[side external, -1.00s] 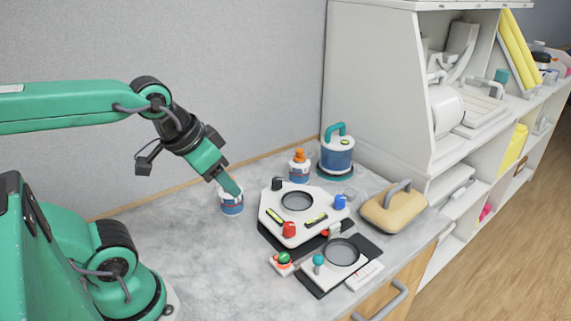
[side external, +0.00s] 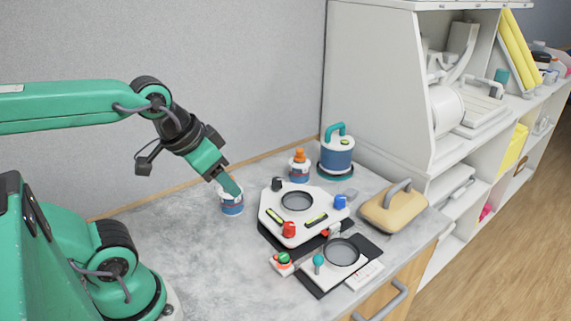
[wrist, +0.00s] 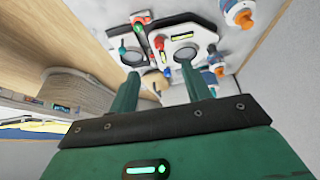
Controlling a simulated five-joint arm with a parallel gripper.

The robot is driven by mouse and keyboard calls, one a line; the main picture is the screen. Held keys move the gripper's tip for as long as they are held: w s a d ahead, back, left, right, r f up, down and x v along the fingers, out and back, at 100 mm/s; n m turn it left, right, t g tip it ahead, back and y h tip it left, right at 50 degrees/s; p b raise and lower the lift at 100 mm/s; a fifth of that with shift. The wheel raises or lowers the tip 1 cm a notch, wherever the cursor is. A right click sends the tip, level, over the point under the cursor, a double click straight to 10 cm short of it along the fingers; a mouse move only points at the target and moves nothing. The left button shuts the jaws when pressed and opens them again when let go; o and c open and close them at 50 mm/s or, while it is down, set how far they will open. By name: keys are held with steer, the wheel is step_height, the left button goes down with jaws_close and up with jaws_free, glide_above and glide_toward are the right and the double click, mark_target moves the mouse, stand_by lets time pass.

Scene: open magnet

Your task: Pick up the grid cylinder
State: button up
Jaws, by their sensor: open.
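A small white and blue cylinder (side external: 232,207) stands upright on the grey counter, most likely the grid cylinder, though a grid is too small to make out. My gripper (side external: 236,189) points down and right at its top, and the green fingers cover part of its rim. I cannot tell whether they touch it. In the wrist view the two green fingers of my gripper (wrist: 162,68) stand apart with nothing clearly held between them. A similar cylinder with an orange top (side external: 299,168) stands further back.
A white panel (side external: 275,212) with a round recess and coloured knobs lies to the right. Beside it are a small dark-based stage (side external: 322,280), a red and green button box (side external: 283,263), a tan handled block (side external: 392,210) and a teal-handled canister (side external: 337,157). The front-left counter is clear.

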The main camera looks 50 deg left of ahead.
steer(key=o, duration=0.8)
steer(key=shift+o, duration=0.2)
steer(key=shift+w, duration=0.1)
steer(key=n+g, duration=0.2)
steer(key=g, duration=0.4)
glide_toward(231, 198)
steer(key=a+f, duration=0.1)
steer(key=w+a+f, duration=0.1)
steer(key=shift+a+f, duration=0.25)
steer(key=shift+a, duration=0.05)
steer(key=shift+w+a+f, duration=0.1)
steer(key=shift+a+f, duration=0.1)
steer(key=shift+f, duration=3.9)
